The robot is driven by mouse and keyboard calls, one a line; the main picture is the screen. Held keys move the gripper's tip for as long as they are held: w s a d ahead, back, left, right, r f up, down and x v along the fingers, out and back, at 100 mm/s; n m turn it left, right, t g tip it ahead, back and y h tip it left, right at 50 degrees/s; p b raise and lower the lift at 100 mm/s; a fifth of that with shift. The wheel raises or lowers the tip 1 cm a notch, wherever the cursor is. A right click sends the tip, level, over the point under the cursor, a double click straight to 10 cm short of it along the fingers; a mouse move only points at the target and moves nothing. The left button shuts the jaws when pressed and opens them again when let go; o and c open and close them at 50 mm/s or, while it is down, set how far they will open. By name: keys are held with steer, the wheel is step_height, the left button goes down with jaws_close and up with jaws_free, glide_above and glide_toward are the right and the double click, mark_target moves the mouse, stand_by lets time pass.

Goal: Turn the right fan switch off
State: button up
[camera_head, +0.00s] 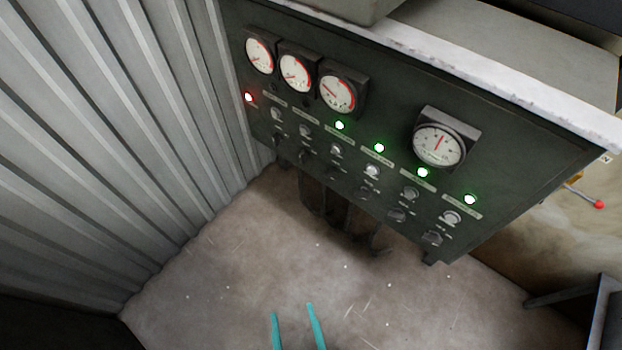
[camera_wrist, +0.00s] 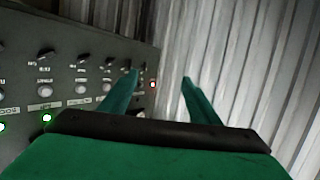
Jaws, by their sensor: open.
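The dark control panel (camera_head: 390,120) carries a row of round knobs and, below them, a row of dark switches, such as the rightmost one (camera_head: 432,238). Its labels are too small to read, so I cannot tell which one is the right fan switch. My gripper (camera_head: 293,311) shows as two teal fingers, open and empty, low in the head view, apart from the panel. In the wrist view the open fingers (camera_wrist: 160,77) spread with the panel (camera_wrist: 25,60) at left. The left finger overlaps part of the panel; I see no clear contact.
A red lamp (camera_head: 248,97) and several green lamps (camera_head: 422,172) are lit on the panel. Several gauges (camera_head: 438,145) sit above. A corrugated metal wall (camera_head: 110,130) stands at left. The floor (camera_head: 260,270) before the panel is open. A red-tipped lever (camera_head: 598,204) is at right.

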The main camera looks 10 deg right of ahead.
steer(key=w+a+f+n+g, duration=0.1)
steer(key=w+f, duration=0.2)
steer(key=f, duration=0.2)
steer(key=m+g+h, duration=0.3)
steer(key=m+h, duration=0.3)
steer(key=h, duration=0.8)
glide_toward(330, 178)
steer(key=x, duration=0.9)
steer(key=shift+w+a, duration=0.1)
steer(key=shift+w, duration=0.05)
steer(key=c, duration=1.1)
